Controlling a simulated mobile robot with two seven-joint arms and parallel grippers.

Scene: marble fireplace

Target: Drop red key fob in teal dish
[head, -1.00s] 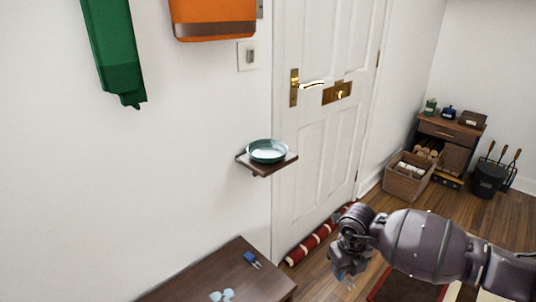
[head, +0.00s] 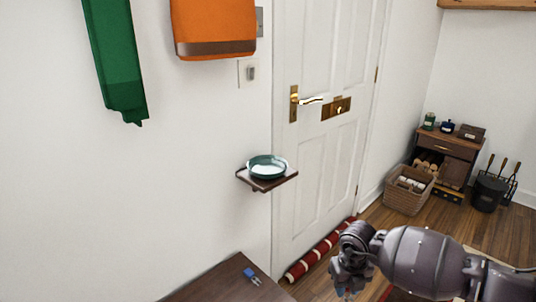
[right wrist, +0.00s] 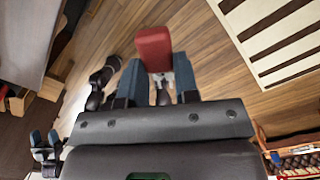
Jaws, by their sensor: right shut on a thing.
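The teal dish (head: 267,167) sits on a small dark wall shelf to the left of the door in the head view. My right gripper (head: 345,290) is low at the right of the head view, well below and to the right of the dish. In the right wrist view its blue fingers (right wrist: 154,80) are shut on the red key fob (right wrist: 153,47), with the red part sticking out past the fingertips. My left gripper (right wrist: 45,142) shows small at the left of the right wrist view, its blue fingers apart and empty.
The small shelf (head: 272,183) juts from the wall. A red striped roll (head: 318,250) lies along the door (head: 318,165). A basket (head: 408,190) and cabinet stand at the back right.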

